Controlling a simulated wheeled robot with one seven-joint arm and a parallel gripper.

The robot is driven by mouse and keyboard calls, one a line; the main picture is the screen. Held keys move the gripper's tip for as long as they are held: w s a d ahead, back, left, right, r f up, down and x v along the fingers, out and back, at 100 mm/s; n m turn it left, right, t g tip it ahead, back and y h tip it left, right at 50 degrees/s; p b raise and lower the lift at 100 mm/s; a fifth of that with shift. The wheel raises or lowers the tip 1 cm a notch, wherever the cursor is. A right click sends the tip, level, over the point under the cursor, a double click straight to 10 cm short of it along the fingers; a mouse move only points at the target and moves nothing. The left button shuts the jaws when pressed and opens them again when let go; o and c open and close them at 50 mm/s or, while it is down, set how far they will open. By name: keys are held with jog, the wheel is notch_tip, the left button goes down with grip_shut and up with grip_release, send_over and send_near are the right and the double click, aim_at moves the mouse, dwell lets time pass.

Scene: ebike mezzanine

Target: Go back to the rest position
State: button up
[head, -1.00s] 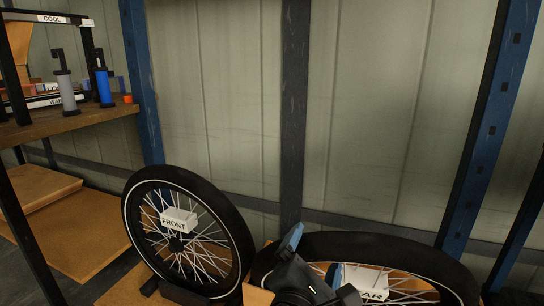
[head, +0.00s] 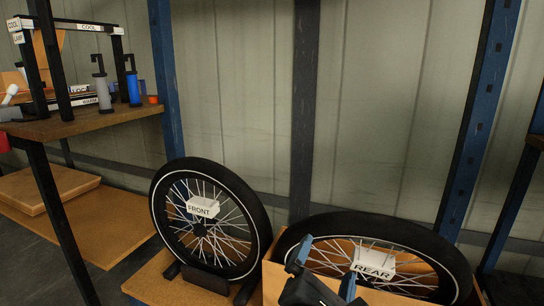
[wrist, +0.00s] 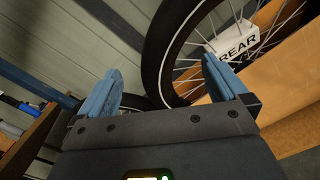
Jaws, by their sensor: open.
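My gripper (head: 322,277) is at the bottom of the head view, in front of the rear wheel (head: 448,262). In the wrist view its two blue fingers (wrist: 163,88) stand wide apart with nothing between them. The rear wheel, with a white box labelled REAR (head: 373,263), leans in a cardboard-coloured holder (head: 275,284). It also shows in the wrist view (wrist: 152,62), beyond the fingers. The front wheel (head: 262,222), with a white box labelled FRONT (head: 202,207), stands upright to the left. I cannot tell the exact gap between the right finger and the rear wheel.
A lower board carries a flat box (head: 45,188). Blue posts (head: 168,85) and a panelled wall stand behind.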

jog(key=s+d+f+n+t+y, duration=0.1)
jog(key=s+d+n+t, duration=0.1)
jog(key=s+d+n, duration=0.6)
jog(key=s+d+f+n+t+y, duration=0.15)
jog(key=s+d+n, duration=0.25)
jog(key=s+n, duration=0.65)
jog(key=s+f+n+g+y, duration=0.2)
jog(key=s+n+g+y, duration=0.3)
jog(key=s+n, duration=2.15)
notch_tip(320, 180, up, 24)
jog(key=w+n+p, duration=0.2)
jog(key=p, duration=2.2)
jog(key=shift+r+n+g+p, duration=0.25)
jog(key=shift+n+g+p, duration=0.1)
jog(key=shift+n+p, duration=0.05)
jog(key=shift+w, duration=0.1)
